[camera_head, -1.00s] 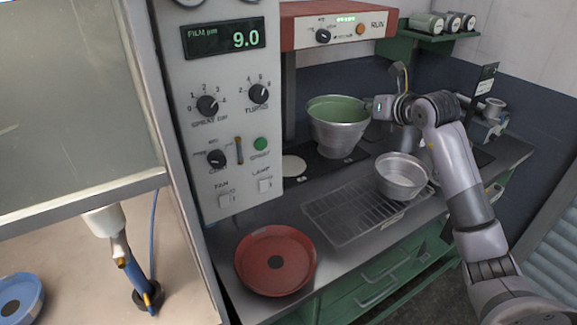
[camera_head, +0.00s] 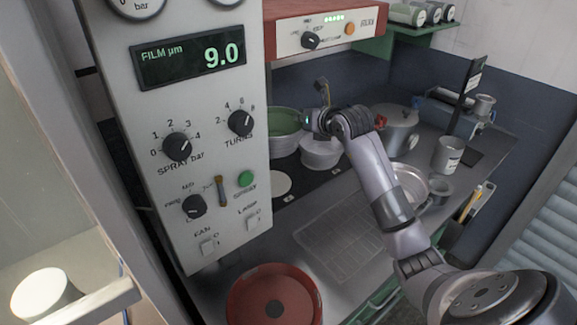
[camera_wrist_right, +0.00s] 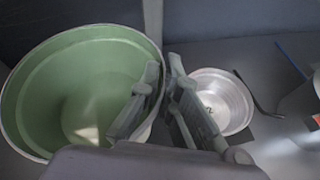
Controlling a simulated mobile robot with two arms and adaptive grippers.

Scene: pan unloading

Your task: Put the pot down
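The pot (camera_head: 284,122), metal with a green inside, is at the back of the counter, its left side hidden by the control panel. My right gripper (camera_head: 318,120) is at its right rim. In the right wrist view the pot (camera_wrist_right: 75,95) fills the left side, and my right gripper's fingers (camera_wrist_right: 165,85) straddle its rim, one inside and one outside. It looks shut on the rim. The pot's base is hidden, so I cannot tell whether it rests on something. My left gripper is not in view.
A silver pot (camera_head: 321,153) stands close in front of the green one. A metal pan (camera_head: 412,178) is partly behind my arm beside a wire rack (camera_head: 340,235). A red round dish (camera_head: 250,300) is at the front. A labelled can (camera_head: 448,157) stands right.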

